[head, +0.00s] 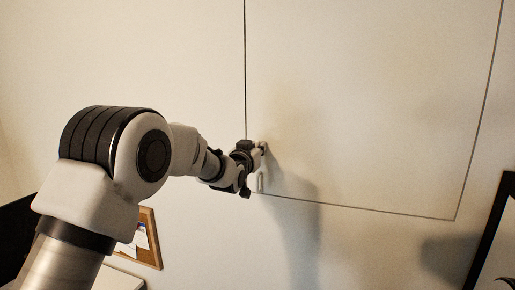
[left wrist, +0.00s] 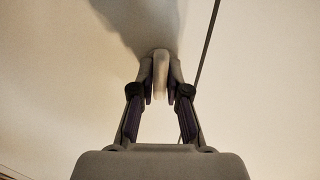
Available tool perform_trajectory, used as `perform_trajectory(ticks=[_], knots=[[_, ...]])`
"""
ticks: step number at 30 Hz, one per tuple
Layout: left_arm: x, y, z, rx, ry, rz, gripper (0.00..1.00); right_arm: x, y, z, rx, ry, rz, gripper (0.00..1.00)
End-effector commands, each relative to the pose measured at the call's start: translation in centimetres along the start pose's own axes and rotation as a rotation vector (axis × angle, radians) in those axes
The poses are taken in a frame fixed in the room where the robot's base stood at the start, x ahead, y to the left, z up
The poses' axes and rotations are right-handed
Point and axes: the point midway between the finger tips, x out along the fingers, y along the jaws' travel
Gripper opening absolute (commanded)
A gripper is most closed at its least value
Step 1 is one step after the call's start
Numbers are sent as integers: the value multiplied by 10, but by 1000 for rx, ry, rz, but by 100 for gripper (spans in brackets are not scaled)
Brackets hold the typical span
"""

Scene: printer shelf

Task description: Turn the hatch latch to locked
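The hatch (head: 370,100) is a large pale panel outlined by a thin dark seam, flush with the cream wall. The latch (head: 261,182) is a small whitish piece near the hatch's lower left corner, partly hidden by my left gripper (head: 262,155). In the left wrist view, the pale latch handle (left wrist: 160,74) stands between the two fingertips of my left gripper (left wrist: 161,84), which look closed against both its sides. The handle points roughly along the view's vertical there. My right gripper is not in view.
A wood-framed board (head: 150,240) is at the lower left, behind my left arm. A dark-framed object (head: 492,235) is at the right edge. The wall around the latch is clear, with arm shadows on it.

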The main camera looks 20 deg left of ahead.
Motion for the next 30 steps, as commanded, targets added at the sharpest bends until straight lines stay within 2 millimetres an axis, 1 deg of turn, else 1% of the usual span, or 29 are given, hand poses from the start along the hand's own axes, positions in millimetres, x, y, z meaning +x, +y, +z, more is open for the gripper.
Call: perform_trajectory(ticks=[8,14,20,30], knots=[[0,1,1,24,2,2,0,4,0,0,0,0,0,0],[0,2,3,101,2,2,0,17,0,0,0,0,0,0],[0,2,4,242,5,2,0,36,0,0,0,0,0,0],[0,4,5,559,4,1,0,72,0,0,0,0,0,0]])
